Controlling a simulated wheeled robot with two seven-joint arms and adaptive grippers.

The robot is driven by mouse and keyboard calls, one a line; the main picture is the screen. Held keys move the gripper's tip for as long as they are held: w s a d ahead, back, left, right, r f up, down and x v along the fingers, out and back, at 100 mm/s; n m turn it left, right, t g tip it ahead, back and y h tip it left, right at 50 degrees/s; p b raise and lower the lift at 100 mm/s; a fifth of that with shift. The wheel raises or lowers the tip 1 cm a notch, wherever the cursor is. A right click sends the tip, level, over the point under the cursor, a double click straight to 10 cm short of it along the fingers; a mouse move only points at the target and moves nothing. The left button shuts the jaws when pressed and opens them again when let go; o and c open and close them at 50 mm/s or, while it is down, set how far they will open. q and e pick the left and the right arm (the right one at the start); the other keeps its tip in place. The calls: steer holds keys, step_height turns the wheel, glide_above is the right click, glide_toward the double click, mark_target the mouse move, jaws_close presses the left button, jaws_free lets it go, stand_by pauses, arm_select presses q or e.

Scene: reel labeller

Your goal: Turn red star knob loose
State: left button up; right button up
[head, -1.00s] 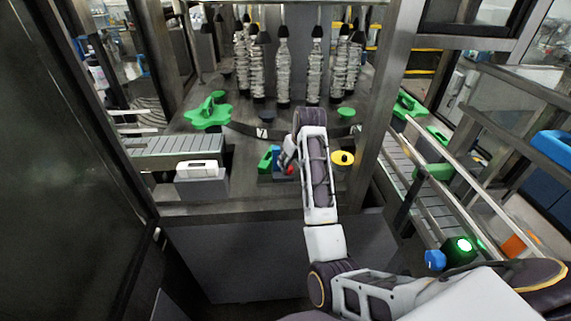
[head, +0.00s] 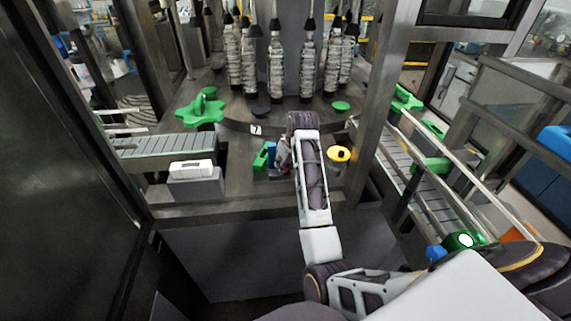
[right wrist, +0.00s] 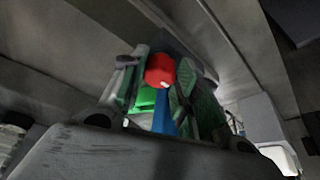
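The red star knob (right wrist: 160,70) shows in the right wrist view between the two fingers of my right gripper (right wrist: 163,82). The fingers lie close on either side of it; I cannot tell whether they press on it. A blue part (right wrist: 162,112) is below the knob and green parts are behind the fingers. In the head view my right gripper (head: 284,158) is beside the small green and blue unit (head: 262,157), and my arm hides most of the knob. My left gripper is not in view.
A yellow-rimmed round part (head: 339,154) is right of my forearm. A white device (head: 191,169) stands at left by a conveyor (head: 165,146). A green star wheel (head: 199,111) is behind. A steel post (head: 378,95) and a railed conveyor (head: 405,165) bound the right side.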

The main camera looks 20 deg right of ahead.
steer(key=c, duration=0.3)
steer(key=shift+d+r+n, duration=0.1)
steer(key=shift+n, duration=0.3)
steer(key=n+y, duration=0.1)
steer(key=n, duration=0.1)
steer(key=n+y, duration=0.1)
steer(key=n, duration=0.1)
steer(key=shift+w+d+n+g, duration=0.1)
steer(key=shift+d+n+g, duration=0.1)
steer(key=shift+n+g, duration=0.1)
steer(key=n, duration=0.2)
steer(key=n+g+y, duration=0.1)
steer(key=n, duration=0.2)
steer(key=shift+w+g, duration=0.1)
steer(key=shift+g, duration=0.2)
steer(key=shift+n, duration=0.3)
steer(key=o, duration=1)
